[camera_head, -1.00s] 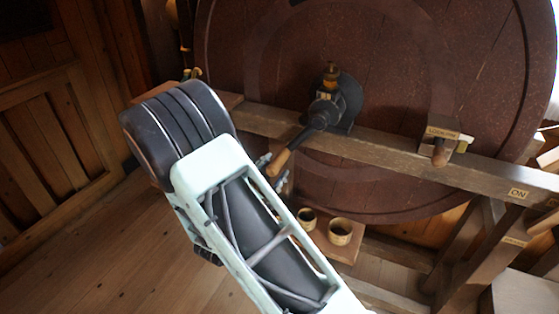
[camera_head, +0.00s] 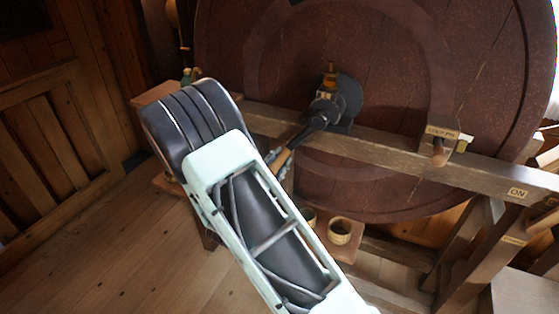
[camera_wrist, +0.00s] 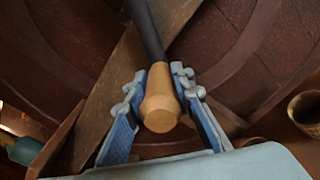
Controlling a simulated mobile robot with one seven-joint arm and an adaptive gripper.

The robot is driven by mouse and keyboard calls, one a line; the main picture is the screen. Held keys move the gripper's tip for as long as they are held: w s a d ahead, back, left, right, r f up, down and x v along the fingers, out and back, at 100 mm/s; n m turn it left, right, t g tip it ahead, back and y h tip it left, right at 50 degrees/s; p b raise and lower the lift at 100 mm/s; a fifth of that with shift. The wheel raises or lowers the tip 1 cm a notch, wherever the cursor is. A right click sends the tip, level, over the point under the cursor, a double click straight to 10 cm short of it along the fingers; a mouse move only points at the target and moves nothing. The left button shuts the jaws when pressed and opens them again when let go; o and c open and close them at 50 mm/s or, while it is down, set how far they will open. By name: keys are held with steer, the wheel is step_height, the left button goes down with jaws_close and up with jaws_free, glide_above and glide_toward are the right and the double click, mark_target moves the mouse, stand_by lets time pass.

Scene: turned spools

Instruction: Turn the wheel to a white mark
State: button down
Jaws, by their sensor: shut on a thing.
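The big dark red-brown wheel (camera_head: 400,100) stands upright behind a wooden beam. A black crank (camera_head: 322,115) sits at its hub and slants down and left to a wooden handle (camera_head: 279,160). My gripper (camera_wrist: 160,98) is shut on this wooden handle, with one blue-grey finger on each side of it in the wrist view. In the head view my gripper (camera_head: 279,163) is partly hidden behind my arm. I cannot make out a white mark on the wheel.
A wooden beam (camera_head: 390,152) crosses in front of the wheel, with a small labelled wooden peg (camera_head: 439,152) on it. A cup (camera_head: 340,231) stands on a low wooden shelf below. Open plank floor (camera_head: 100,250) lies at the left.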

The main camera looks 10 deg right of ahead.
steer(key=shift+s+d+f+n, duration=0.5)
steer(key=shift+s+d+f, duration=0.05)
steer(key=shift+d+f, duration=0.1)
steer(key=c, duration=1.7)
jaws_free()
steer(key=shift+r, duration=0.1)
steer(key=shift+w+a, duration=0.1)
steer(key=shift+w+a+r, duration=0.1)
steer(key=shift+a+r, duration=0.1)
steer(key=shift+r, duration=0.05)
steer(key=shift+s+a, duration=0.2)
steer(key=shift+a, duration=0.05)
steer(key=v, duration=1.1)
steer(key=shift+s+d+f, duration=0.1)
steer(key=shift+s, duration=0.25)
